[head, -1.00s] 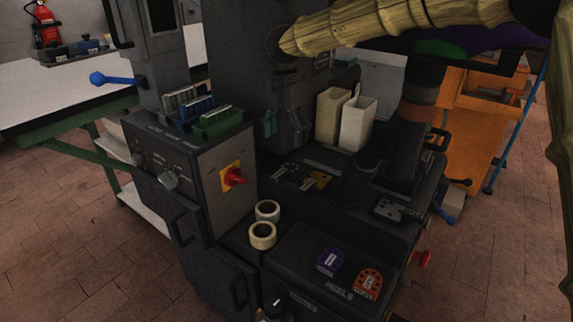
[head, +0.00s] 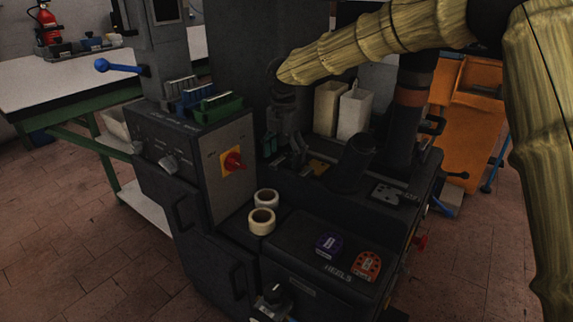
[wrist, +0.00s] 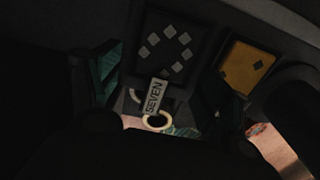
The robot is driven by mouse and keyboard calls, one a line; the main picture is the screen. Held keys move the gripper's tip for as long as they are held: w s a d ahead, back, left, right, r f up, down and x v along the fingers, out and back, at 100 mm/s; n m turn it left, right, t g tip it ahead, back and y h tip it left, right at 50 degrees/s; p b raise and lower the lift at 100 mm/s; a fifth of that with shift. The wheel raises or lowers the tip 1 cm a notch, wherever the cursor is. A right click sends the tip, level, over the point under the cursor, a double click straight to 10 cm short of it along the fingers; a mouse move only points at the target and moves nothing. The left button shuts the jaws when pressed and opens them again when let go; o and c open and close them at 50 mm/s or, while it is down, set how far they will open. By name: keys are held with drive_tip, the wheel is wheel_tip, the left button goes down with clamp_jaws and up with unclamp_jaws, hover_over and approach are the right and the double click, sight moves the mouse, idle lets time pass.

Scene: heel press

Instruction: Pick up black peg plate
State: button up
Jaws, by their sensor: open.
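A black peg plate (wrist: 168,45) with several small grey squares lies in the wrist view, with a tab marked SEVEN at its near edge. In the head view it is mostly hidden by my gripper (head: 284,150), which points down over the machine's shelf. In the wrist view my gripper (wrist: 168,88) is open and empty, its teal-padded fingers apart on either side of the plate's near part. Whether a finger touches the plate I cannot tell. An orange-yellow plate (wrist: 247,66) lies just right of it and also shows in the head view (head: 318,166).
Two pale bins (head: 353,112) stand behind the shelf. A dark round post (head: 352,160) stands right of my gripper. Another dark plate (head: 388,193) lies farther right. Tape rolls (head: 262,220) sit in front, and a control box with a red switch (head: 233,161) stands at the left.

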drive_tip(key=shift+s, duration=0.1)
drive_tip(key=shift+c, duration=0.4)
clamp_jaws()
drive_tip(key=shift+s, duration=0.1)
